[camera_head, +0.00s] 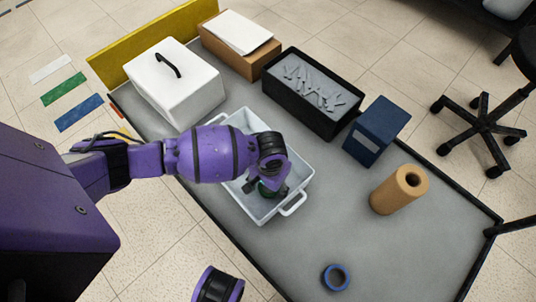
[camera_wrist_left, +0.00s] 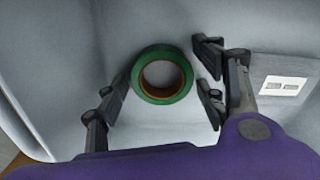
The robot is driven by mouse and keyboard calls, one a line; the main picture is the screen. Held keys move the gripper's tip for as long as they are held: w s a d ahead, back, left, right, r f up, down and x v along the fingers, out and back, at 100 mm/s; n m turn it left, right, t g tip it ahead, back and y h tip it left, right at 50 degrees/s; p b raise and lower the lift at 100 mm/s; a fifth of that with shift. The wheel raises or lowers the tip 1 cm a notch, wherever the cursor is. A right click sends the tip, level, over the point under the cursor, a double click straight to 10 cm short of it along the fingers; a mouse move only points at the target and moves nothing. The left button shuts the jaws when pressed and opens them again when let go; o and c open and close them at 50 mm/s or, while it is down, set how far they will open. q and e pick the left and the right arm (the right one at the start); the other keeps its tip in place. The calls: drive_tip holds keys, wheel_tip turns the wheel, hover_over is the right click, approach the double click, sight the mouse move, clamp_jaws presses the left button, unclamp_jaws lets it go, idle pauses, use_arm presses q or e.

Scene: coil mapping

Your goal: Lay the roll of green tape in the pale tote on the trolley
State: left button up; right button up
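The roll of green tape (camera_wrist_left: 162,75) has a brown core and lies flat on the floor of the pale tote (camera_head: 298,165) on the trolley. In the head view only a sliver of the roll (camera_head: 267,188) shows under my left gripper (camera_head: 266,184). My left gripper reaches down inside the tote. In the left wrist view its fingers (camera_wrist_left: 163,82) stand apart on either side of the roll, with a gap visible on the right side. On the left the finger is very near the roll; contact is unclear.
On the grey trolley top (camera_head: 330,222) are a white handled box (camera_head: 180,85), a black bin of grey parts (camera_head: 312,92), a navy box (camera_head: 376,131), a brown cylinder (camera_head: 398,190) and a blue tape roll (camera_head: 336,277). The front right is mostly clear.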

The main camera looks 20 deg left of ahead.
use_arm(q)
wheel_tip(320, 180, up, 12)
drive_tip(key=p, duration=0.5)
drive_tip(key=shift+r, duration=0.2)
